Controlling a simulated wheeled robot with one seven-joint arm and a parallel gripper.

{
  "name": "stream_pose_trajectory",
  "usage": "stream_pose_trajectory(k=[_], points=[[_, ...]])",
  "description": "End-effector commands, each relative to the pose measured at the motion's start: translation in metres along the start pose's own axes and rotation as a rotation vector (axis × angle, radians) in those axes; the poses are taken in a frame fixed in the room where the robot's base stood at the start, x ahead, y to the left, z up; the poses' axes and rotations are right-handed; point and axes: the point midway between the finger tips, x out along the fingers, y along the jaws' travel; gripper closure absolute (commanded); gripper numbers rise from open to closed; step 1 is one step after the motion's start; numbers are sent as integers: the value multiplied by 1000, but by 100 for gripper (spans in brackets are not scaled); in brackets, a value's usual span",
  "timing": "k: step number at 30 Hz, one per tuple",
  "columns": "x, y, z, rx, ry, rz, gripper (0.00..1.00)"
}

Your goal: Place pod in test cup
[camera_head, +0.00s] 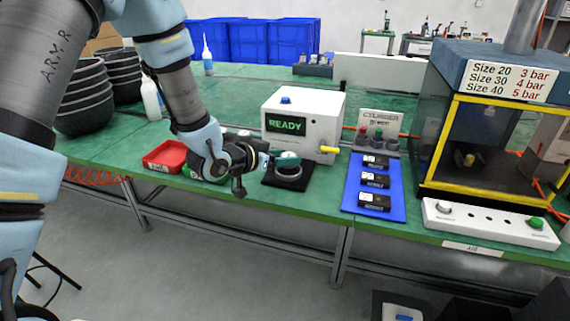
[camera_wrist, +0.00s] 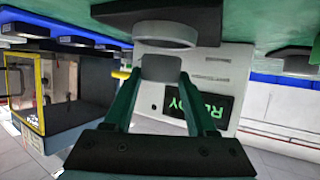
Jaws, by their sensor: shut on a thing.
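The test cup (camera_head: 289,172) is a pale round ring on a black base, in front of the white tester box (camera_head: 318,135) whose screen reads READY. It also shows at the top of the wrist view as a light ring (camera_wrist: 165,32). My gripper (camera_head: 286,158) is at the cup in the head view. In the wrist view its green fingers are shut on a short grey cylindrical pod (camera_wrist: 161,68). The pod lies just beside the cup's rim in that picture; whether they touch, I cannot tell. In the head view the pod is mostly hidden by the fingers.
A red tray (camera_head: 165,157) lies left of my gripper. A blue mat (camera_head: 352,198) with three black blocks is to the right, before a stand of coloured-top parts (camera_head: 379,127). A yellow-framed press (camera_head: 490,150) stands farther right. Black bowls (camera_head: 83,98) are stacked at left.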

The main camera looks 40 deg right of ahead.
Motion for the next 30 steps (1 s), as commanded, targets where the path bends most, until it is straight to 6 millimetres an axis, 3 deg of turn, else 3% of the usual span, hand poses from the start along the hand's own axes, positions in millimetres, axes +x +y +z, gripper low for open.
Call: stream_pose_trajectory(k=[6,17,18,25,30], points=[[9,0,22,-2,-1,0,97],[11,-1,26,-1,0,0,97],[11,-1,26,-1,0,0,41],[10,-1,25,-1,-1,-1,15],[10,-3,25,-1,0,-4,13]])
